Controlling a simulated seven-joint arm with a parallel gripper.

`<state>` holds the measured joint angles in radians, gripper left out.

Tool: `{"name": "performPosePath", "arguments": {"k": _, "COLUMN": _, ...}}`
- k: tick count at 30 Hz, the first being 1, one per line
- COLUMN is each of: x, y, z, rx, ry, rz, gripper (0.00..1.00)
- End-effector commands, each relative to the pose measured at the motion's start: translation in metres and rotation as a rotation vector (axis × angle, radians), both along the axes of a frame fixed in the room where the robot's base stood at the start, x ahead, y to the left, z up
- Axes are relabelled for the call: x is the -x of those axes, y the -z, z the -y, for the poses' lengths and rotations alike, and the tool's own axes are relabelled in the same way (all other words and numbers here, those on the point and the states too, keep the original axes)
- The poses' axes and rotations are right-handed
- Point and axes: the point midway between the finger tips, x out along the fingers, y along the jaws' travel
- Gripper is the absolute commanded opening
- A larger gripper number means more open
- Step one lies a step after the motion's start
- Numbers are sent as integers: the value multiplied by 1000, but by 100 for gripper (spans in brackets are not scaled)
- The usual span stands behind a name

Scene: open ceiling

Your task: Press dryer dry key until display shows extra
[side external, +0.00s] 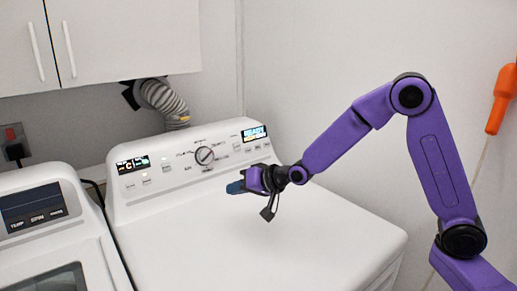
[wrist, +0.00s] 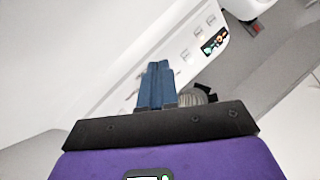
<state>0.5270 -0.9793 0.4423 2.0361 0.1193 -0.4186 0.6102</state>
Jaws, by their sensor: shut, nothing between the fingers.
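The white dryer (side external: 290,225) stands in the middle of the side view, with a raised control panel at its back. The panel has a round dial (side external: 205,155), a left display (side external: 133,164) with small keys below it, and a right display (side external: 254,132) that reads "READY" on its upper line. Several small keys (side external: 256,148) sit below the right display; their labels are too small to read. My gripper (side external: 236,187) is shut and empty, in front of the panel and apart from it. In the wrist view its blue fingers (wrist: 157,82) are together, pointing toward the panel, and hide part of it.
A white washer (side external: 45,225) with its own display stands at the left. A ribbed vent hose (side external: 165,100) rises behind the dryer. White cabinets (side external: 110,40) hang above. An orange object (side external: 502,98) is at the far right. The dryer top is clear.

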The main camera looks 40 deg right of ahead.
Motion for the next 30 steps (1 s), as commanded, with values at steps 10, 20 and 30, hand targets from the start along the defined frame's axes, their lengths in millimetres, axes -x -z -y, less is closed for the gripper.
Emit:
{"name": "performPosePath", "arguments": {"k": 10, "x": -108, "y": -1, "z": 97, "rx": -290, "ry": 363, "rz": 301, "gripper": 0}}
{"name": "performPosePath", "arguments": {"k": 20, "x": -139, "y": 2, "z": 212, "rx": -500, "ry": 607, "rz": 648, "gripper": 0}}
{"name": "performPosePath", "arguments": {"k": 30, "x": -129, "y": 5, "z": 268, "rx": -580, "ry": 685, "rz": 845, "gripper": 0}}
